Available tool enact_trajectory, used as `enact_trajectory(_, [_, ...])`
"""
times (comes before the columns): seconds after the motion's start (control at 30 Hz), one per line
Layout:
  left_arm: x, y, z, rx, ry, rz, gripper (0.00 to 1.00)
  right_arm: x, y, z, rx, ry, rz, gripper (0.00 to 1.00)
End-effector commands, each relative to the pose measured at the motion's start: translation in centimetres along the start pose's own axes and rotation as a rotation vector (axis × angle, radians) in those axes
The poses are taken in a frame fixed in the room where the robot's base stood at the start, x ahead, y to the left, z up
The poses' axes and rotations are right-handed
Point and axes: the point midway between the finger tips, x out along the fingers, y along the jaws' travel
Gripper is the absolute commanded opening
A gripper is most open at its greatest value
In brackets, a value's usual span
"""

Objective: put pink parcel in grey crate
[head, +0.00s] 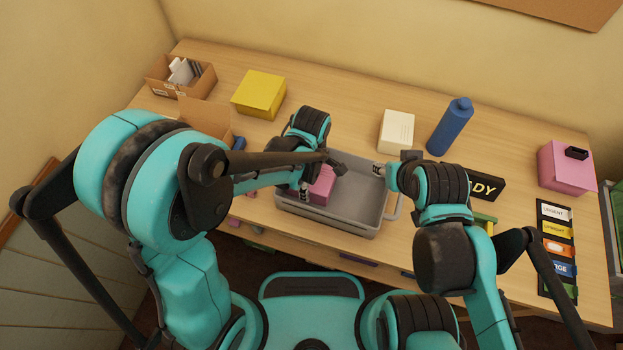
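A pink parcel (322,190) is at the left end of the grey crate (345,224), within its walls as seen from above. Whether it rests on the crate floor is hidden. My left gripper (321,178) is over this parcel, with a fingertip on either side of it. I cannot tell whether the fingers press on it. My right gripper (379,170) is by the right part of the crate, pointing left and apart from the parcel. Its fingers are too small to judge. Another pink box (567,168) with a black item on top stands at the far right.
A yellow box (259,93), a carton of papers (181,77), a white box (396,131) and a blue bottle (450,127) stand behind the crate. A black sign (487,186) and a strip of coloured labels (556,246) lie to the right. An open carton (204,116) is behind my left arm.

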Motion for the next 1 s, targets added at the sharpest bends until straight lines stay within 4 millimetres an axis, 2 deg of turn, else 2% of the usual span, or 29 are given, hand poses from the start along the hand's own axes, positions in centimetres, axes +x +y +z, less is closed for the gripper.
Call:
enact_trajectory(0.03, [0.2, 0.0, 0.0, 0.0, 0.0, 0.0, 0.86, 0.1, 0.0, 0.1, 0.0, 0.0, 0.0, 0.4])
enact_trajectory(0.1, [0.1, 0.0, 0.0, 0.0, 0.0, 0.0, 1.0, 0.1, 0.0, 0.1, 0.0, 0.0, 0.0, 0.4])
enact_trajectory(0.53, [-0.4, 0.0, 0.0, 0.0, 0.0, 0.0, 1.0, -0.3, 0.0, -0.2, 0.0, 0.0, 0.0, 0.4])
enact_trajectory(0.67, [-2.5, 0.0, 0.0, 0.0, 0.0, 0.0, 1.0, -0.9, 0.0, -0.7, 0.0, 0.0, 0.0, 0.4])
enact_trajectory(1.0, [-9.8, -0.1, 0.0, 0.0, 0.0, 0.0, 1.0, -2.9, 0.0, -2.1, 0.0, 0.0, 0.0, 0.4])
